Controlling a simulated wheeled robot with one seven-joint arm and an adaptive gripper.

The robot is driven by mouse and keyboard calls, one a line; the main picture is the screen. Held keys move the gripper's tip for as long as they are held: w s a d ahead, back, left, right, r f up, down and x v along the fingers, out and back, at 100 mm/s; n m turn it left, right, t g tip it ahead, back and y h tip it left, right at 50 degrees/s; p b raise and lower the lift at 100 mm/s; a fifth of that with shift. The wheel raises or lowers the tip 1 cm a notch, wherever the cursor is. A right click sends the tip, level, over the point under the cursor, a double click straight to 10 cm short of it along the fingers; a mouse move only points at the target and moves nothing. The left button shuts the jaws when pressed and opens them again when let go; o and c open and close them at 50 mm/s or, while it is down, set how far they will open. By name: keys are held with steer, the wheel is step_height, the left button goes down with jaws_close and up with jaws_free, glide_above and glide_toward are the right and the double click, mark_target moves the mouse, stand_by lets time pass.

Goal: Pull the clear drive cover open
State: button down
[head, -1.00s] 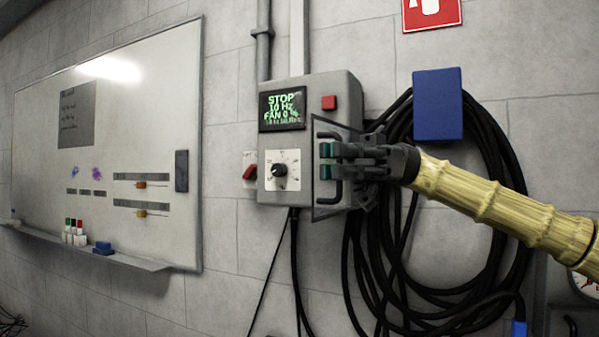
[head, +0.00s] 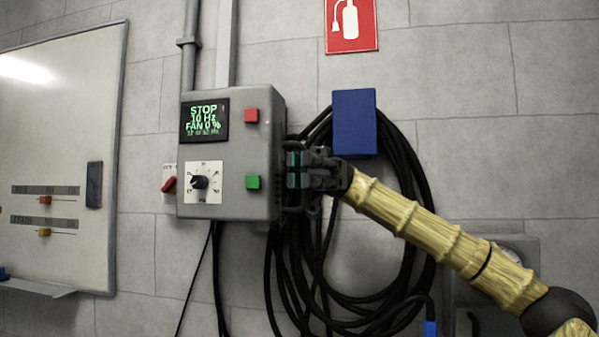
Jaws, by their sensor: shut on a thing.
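The grey drive box (head: 262,108) hangs on the wall in the head view, with its lit display (head: 204,120), black dial (head: 200,182), red button (head: 251,115) and green button (head: 253,182) showing on the front. The front around the green button is uncovered. My gripper (head: 291,170) is at the right side of the box, shut on the dark handle of the clear drive cover. The fingers hide most of the handle. The clear panel itself is hard to make out; it seems swung out to the right of the box, close to edge-on.
A coil of black cable (head: 415,190) hangs just behind my gripper, with a blue block (head: 354,122) above it. A red switch (head: 169,184) sits left of the box. A whiteboard (head: 60,130) is at the left and a fire-extinguisher sign (head: 351,25) above.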

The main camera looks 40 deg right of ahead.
steer(key=c, duration=1.9)
jaws_free()
steer(key=shift+o, duration=0.2)
steer(key=v, duration=0.7)
steer(key=shift+w+d, duration=0.2)
steer(key=shift+d, duration=0.15)
